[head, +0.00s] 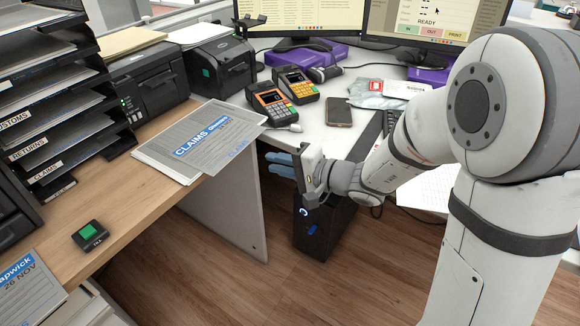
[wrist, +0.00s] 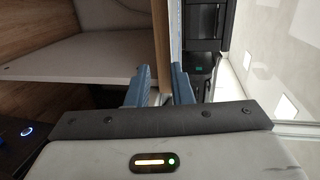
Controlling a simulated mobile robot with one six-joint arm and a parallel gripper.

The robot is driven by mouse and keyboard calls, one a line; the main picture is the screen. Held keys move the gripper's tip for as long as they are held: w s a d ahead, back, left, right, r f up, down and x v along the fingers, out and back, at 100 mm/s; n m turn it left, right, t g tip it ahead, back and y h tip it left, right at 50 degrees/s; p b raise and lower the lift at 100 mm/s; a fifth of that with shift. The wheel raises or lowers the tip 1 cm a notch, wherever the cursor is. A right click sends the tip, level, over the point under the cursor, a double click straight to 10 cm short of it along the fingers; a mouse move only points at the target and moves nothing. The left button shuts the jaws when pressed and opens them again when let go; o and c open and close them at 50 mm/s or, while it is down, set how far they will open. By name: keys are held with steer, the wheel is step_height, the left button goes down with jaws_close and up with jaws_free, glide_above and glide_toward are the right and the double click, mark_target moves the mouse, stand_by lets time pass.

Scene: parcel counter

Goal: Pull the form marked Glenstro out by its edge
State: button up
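A grey form headed CLAIMS (head: 215,130) lies on top of a small stack of papers on the wooden counter. Its right corner sticks out past the counter's edge. A smaller word beside CLAIMS is too small to read surely. My gripper (head: 281,165) is in front of the counter, right of and lower in the picture than that corner. In the wrist view my gripper (wrist: 160,88) has its two blue fingers apart, with a visible gap and nothing clamped. The thin edge of the counter and papers lies ahead, in line with the gap.
A rack of labelled trays (head: 60,130) and black printers (head: 150,85) stand behind the form. A small black device with a green screen (head: 90,236) and another form (head: 30,290) lie at the counter's near left. Card terminals (head: 270,102) and a phone (head: 339,112) are on the white desk.

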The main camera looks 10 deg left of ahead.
mark_target(241, 150)
steer(key=shift+r+b+x, duration=0.2)
steer(key=shift+r+x, duration=0.1)
steer(key=shift+x, duration=1.25)
steer(key=shift+r+b+x, duration=0.2)
steer(key=shift+r+x, duration=0.05)
steer(key=shift+x, duration=1.3)
steer(key=shift+r+b+x, duration=0.2)
steer(key=shift+r+x, duration=0.1)
steer(key=shift+x, duration=1.3)
steer(key=shift+a, duration=0.1)
jaws_close()
